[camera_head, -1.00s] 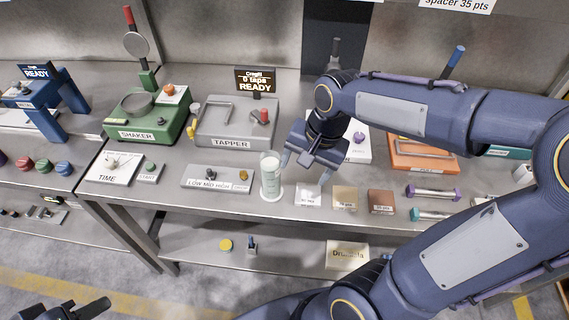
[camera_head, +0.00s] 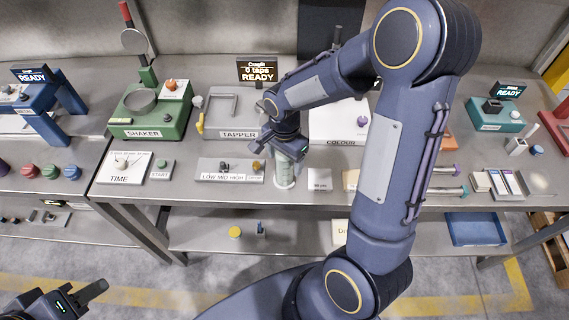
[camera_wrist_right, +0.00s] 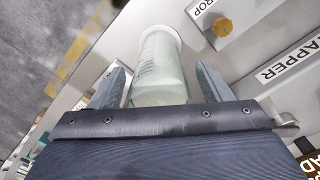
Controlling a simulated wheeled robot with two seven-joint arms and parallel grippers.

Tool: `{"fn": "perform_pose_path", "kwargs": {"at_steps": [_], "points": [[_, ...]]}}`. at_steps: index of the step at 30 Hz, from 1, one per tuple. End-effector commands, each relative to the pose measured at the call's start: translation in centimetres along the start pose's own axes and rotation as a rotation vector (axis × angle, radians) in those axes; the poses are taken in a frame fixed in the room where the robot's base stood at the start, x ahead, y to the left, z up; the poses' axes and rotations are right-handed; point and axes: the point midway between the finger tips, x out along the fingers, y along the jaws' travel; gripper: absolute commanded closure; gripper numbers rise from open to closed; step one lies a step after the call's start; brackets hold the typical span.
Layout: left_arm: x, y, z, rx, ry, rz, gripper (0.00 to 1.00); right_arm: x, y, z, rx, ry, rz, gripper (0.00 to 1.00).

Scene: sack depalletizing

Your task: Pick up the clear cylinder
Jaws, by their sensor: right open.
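The clear cylinder (camera_head: 285,172) stands upright on the steel bench, in front of the grey tapper. My right gripper (camera_head: 283,148) is at its upper part, and the gripper and wrist hide the cylinder's top in the head view. In the right wrist view the cylinder (camera_wrist_right: 160,62) lies between the two fingers of my right gripper (camera_wrist_right: 162,82), one finger on each side. The fingers are open and I cannot tell whether either touches it. My left gripper (camera_head: 88,296) is at the lower left, far from the bench objects, only partly in view.
The green shaker (camera_head: 150,112) and the tapper (camera_head: 222,122) stand behind. The low/mid/high panel (camera_head: 230,171) is close at the cylinder's left, and a small pale block (camera_head: 319,180) at its right. A lower shelf (camera_head: 205,235) runs below the bench's front edge.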

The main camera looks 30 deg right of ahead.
Motion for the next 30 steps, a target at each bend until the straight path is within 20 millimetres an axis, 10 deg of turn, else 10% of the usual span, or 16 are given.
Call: {"fn": "perform_pose_path", "kwargs": {"at_steps": [8, 21, 30], "points": [[-0.01, 0.01, 0.00, 0.000, 0.000, 0.000, 0.64, 0.35, -0.01, 0.01, 0.000, 0.000, -0.002, 0.28], [-0.02, 0.01, -0.01, 0.000, 0.000, 0.000, 0.64, 0.28, -0.04, 0.00, 0.000, 0.000, -0.002, 0.83], [0.00, 0.00, 0.00, 0.000, 0.000, 0.000, 0.64, -0.05, -0.06, -0.01, 0.000, 0.001, -0.003, 0.83]]}}
